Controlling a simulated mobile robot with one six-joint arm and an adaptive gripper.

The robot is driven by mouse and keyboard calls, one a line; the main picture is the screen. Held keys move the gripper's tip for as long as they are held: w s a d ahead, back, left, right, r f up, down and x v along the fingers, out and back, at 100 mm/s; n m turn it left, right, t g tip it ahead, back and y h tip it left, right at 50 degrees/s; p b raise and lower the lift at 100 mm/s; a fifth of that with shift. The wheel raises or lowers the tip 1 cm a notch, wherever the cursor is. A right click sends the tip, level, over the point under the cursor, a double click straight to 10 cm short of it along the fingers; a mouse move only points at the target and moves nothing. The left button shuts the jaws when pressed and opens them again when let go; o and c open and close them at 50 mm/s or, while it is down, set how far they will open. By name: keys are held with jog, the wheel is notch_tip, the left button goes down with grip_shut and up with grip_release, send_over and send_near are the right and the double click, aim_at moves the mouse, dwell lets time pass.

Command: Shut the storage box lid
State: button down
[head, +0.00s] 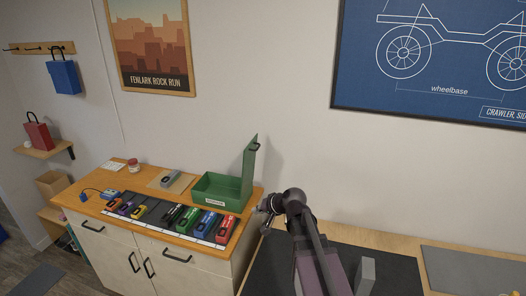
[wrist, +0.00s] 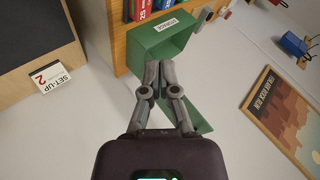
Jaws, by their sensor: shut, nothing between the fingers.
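The green storage box (head: 215,188) stands at the right end of the wooden cabinet top. Its lid (head: 249,172) is open and stands nearly upright along the box's right side, with a dark handle (head: 253,146) near the top. My gripper (head: 266,205) is to the right of the box and lid. In the wrist view the box (wrist: 150,38) shows its white label, and the lid (wrist: 200,118) is partly hidden behind the fingers. My gripper (wrist: 159,66) is shut and empty there, overlapping the box in the picture; I cannot tell whether it touches anything.
A workbench with a dark mat (head: 390,270) is on the right. The wall behind carries posters.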

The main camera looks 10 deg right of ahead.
jog(key=w+d+r+m+t+h, duration=0.2)
jog(key=w+d+r+m+t, duration=0.7)
jog(key=w+d, duration=0.4)
jog(key=shift+d+r+m+h, duration=0.25)
jog(key=shift+r+m+h, duration=0.05)
jog(key=shift+r+m, duration=0.55)
jog(key=shift+w, duration=0.1)
jog(key=a+b+x, duration=0.1)
jog(key=a+x, duration=0.2)
jog(key=x, duration=0.9)
jog(key=shift+w+r, duration=0.1)
jog(key=shift+r, duration=0.05)
